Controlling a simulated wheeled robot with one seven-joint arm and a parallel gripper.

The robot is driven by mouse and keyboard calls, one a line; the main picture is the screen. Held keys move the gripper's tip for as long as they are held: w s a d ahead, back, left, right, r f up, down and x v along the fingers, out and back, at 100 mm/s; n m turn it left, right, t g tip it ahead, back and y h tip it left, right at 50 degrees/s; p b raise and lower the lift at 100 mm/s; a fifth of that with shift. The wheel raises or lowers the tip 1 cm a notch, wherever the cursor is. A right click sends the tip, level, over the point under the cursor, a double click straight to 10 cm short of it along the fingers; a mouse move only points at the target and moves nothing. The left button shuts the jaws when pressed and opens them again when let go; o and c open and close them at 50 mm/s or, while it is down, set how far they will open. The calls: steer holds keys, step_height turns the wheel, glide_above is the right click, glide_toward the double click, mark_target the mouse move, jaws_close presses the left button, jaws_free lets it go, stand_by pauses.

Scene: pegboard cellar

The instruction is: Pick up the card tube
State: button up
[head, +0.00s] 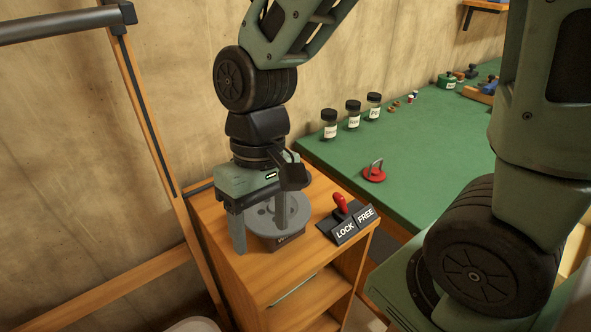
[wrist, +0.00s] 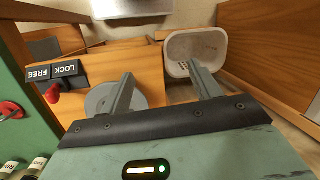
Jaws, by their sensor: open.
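I cannot make out a card tube in either view. My gripper (head: 260,239) is open and points down at the top of a wooden cabinet, with nothing seen between its fingers. It also shows in the wrist view (wrist: 160,70). A grey round disc (head: 293,210) with holes sits on a dark brown base on the cabinet top. One finger overlaps the disc in both views; I cannot tell whether it touches. In the wrist view the disc (wrist: 97,101) is partly hidden behind that finger.
A LOCK/FREE block (head: 346,232) with a red lever stands right of the disc. The wooden cabinet (head: 262,272) has open shelves. A green bench (head: 420,150) holds jars (head: 353,114) and a red handled piece (head: 375,172). A white basin (wrist: 190,48) is beside the cabinet.

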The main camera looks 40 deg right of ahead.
steer(key=w+d+f+m+y, duration=0.1)
steer(key=w+d+m+y, duration=0.1)
steer(key=w+d+m, duration=0.2)
steer(key=w+d+f+m+y, duration=0.2)
steer(key=w+d+m, duration=0.3)
steer(key=w+d+f+m+y, duration=0.1)
steer(key=w+d+m+y, duration=0.1)
steer(key=w+d+m, duration=0.3)
steer(key=shift+w+f+y+p, duration=0.1)
steer(key=shift+f+y+p, duration=0.1)
steer(key=shift+y+p, duration=0.2)
steer(key=w+d+f+m+t+y, duration=0.25)
steer(key=d+m+t, duration=0.3)
steer(key=d, duration=0.55)
steer(key=w+d+f+m+t+y, duration=0.1)
steer(key=d+f+m+t, duration=0.25)
steer(key=d+m, duration=0.55)
steer(key=w+a+f+p, duration=0.1)
steer(key=w+a+f, duration=0.1)
steer(key=a, duration=0.2)
steer(key=w+a+f+n+p, duration=0.1)
steer(key=w+a, duration=0.2)
steer(key=w+a+f+n+p, duration=0.1)
steer(key=w+a+f+p, duration=0.1)
steer(key=w+a, duration=0.1)
steer(key=shift+w+a+f+h, duration=0.1)
steer(key=shift+a+f+h, duration=0.25)
steer(key=shift+a, duration=0.45)
steer(key=c, duration=1)
